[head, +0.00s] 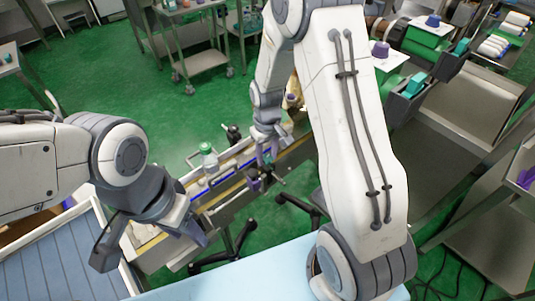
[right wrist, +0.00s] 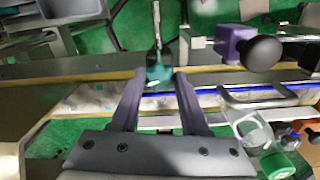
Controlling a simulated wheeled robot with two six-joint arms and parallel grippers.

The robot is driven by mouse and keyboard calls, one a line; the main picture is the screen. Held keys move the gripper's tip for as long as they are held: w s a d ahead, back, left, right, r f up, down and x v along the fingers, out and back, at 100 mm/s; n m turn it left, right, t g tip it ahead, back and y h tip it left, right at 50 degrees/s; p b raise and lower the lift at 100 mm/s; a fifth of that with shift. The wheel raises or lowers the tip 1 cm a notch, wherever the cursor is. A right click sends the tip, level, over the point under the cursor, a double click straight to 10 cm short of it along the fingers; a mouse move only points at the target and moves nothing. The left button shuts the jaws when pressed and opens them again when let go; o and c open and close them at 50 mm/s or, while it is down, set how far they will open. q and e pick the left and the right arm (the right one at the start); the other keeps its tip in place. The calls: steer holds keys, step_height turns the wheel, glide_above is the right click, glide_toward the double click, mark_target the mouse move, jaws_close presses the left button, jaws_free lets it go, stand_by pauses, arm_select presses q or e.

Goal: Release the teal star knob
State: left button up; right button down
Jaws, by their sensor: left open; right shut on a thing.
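The teal star knob (right wrist: 160,73) shows in the right wrist view between the fingertips of my right gripper (right wrist: 160,82), on the end of a thin metal rod. My right gripper is shut on it, over the conveyor. In the head view my right gripper (head: 267,158) is above the conveyor's near rail; the knob is too small to make out clearly there. My left gripper (head: 152,246) is open and empty at the lower left, well away from the knob.
A blue-slatted tray (head: 60,262) lies lower left. A steel cart (head: 194,45) stands behind.

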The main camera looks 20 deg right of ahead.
steer(key=n, duration=0.7)
steer(key=shift+w+r, duration=0.1)
steer(key=shift+w, duration=0.1)
steer(key=n, duration=0.4)
steer(key=shift+d, duration=0.1)
steer(key=shift+w+n, duration=0.1)
steer(key=shift+n, duration=1.7)
steer(key=shift+c, duration=2)
jaws_free()
